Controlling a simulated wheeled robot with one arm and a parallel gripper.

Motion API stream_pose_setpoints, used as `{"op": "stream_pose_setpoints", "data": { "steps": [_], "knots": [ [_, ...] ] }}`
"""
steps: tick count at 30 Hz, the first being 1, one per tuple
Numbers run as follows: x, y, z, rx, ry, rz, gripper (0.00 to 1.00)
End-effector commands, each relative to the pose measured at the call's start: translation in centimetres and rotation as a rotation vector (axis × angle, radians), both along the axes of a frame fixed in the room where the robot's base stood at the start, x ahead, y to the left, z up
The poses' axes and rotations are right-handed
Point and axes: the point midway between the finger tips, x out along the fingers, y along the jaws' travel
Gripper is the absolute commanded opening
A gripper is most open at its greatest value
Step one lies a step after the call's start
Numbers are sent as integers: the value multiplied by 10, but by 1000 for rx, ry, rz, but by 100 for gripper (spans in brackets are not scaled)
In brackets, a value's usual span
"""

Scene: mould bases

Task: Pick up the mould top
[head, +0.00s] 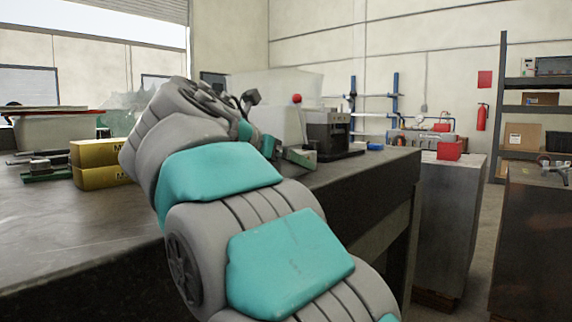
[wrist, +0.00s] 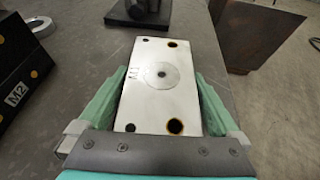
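The mould top, a pale metal plate marked M1 (wrist: 150,98) with a round disc in its middle and dark holes near its corners, fills the centre of the wrist view. My gripper (wrist: 158,76) has its two green fingers on either side of the plate. A gap shows along the left finger and a narrower one along the right, so it looks open around the plate. The plate's near end is partly hidden by my gripper body. In the head view my gripper (head: 285,153) is low over the bench, partly hidden behind my arm.
A dark block marked M2 (wrist: 20,85) and a metal ring (wrist: 40,28) lie left of the plate. A dark machine (head: 328,135) stands behind my gripper on the bench (head: 70,225). Yellow blocks (head: 95,178) sit at left. The bench edge is close on the right.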

Motion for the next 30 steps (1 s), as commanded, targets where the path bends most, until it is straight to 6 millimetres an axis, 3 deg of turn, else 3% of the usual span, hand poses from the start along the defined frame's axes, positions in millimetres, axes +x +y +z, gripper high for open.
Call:
{"op": "stream_pose_setpoints", "data": {
  "steps": [2,25,30],
  "knots": [
    [0,0,0,0,0,0,89],
    [0,0,0,1,1,0,2],
    [0,0,0,-1,-1,-1,0]
  ]
}}
